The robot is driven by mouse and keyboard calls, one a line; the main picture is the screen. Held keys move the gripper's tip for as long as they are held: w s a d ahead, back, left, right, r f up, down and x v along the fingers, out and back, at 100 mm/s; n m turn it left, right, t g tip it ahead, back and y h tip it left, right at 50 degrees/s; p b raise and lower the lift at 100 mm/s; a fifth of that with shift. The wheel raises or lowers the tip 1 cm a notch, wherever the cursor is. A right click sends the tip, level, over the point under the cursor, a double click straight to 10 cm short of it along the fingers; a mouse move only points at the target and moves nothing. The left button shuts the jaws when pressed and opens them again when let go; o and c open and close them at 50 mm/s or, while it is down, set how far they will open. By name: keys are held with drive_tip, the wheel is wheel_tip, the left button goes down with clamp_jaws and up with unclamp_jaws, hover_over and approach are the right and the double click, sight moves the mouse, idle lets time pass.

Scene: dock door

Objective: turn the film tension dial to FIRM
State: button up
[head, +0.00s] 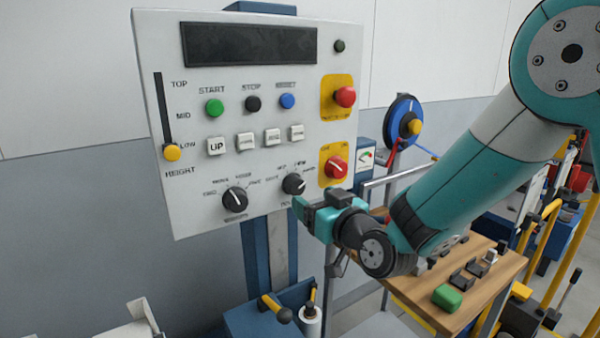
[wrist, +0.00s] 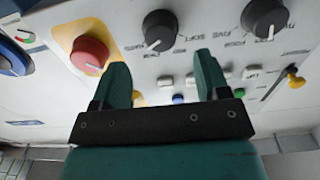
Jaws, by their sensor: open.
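The control panel (head: 190,95) carries two black dials low down. The right dial (head: 293,184) has small labels around its top, one looking like FIRM, so I take it as the film tension dial; its caption is partly hidden by my gripper. Its white pointer is toward the right in the head view. My gripper (head: 314,207) is open and empty, just below and right of this dial. In the wrist view the panel appears upside down; the dial (wrist: 160,30) lies beyond and between the open fingertips (wrist: 162,65), not visibly touched.
The other black dial (head: 235,199) is to the left. A red knob on a yellow plate (head: 336,167) is close on the right, near one finger in the wrist view. White buttons (head: 245,141) sit above. A wooden table (head: 410,287) stands at lower right.

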sight(298, 189)
drive_tip(key=p+x, duration=0.2)
drive_tip(key=x, duration=0.4)
drive_tip(key=shift+a, duration=0.1)
drive_tip(key=c, duration=0.9)
